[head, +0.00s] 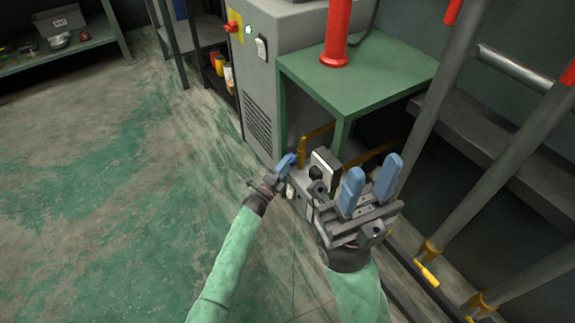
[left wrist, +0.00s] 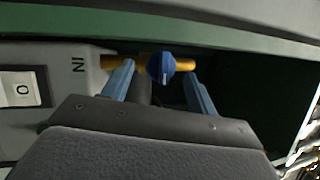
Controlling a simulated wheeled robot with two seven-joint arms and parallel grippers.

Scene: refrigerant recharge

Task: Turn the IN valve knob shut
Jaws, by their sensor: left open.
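The IN valve knob (left wrist: 161,67) is blue and round with a white mark, on a brass pipe (left wrist: 111,62) beside the letters "IN" on a grey panel. My left gripper (left wrist: 160,82) is open in the left wrist view, with one blue finger on each side of the knob. I cannot tell whether either finger touches it. In the head view my left gripper (head: 287,163) reaches to the grey machine under the green table, and I cannot make out the knob there. My right gripper (head: 370,188) is open and empty, its fingers apart, in front of that machine.
The green table (head: 360,82) with a red cylinder (head: 337,35) stands above the work area. A grey cabinet (head: 258,95) is to its left. Grey pipes (head: 480,185) with yellow fittings run on the right. The floor at left is clear.

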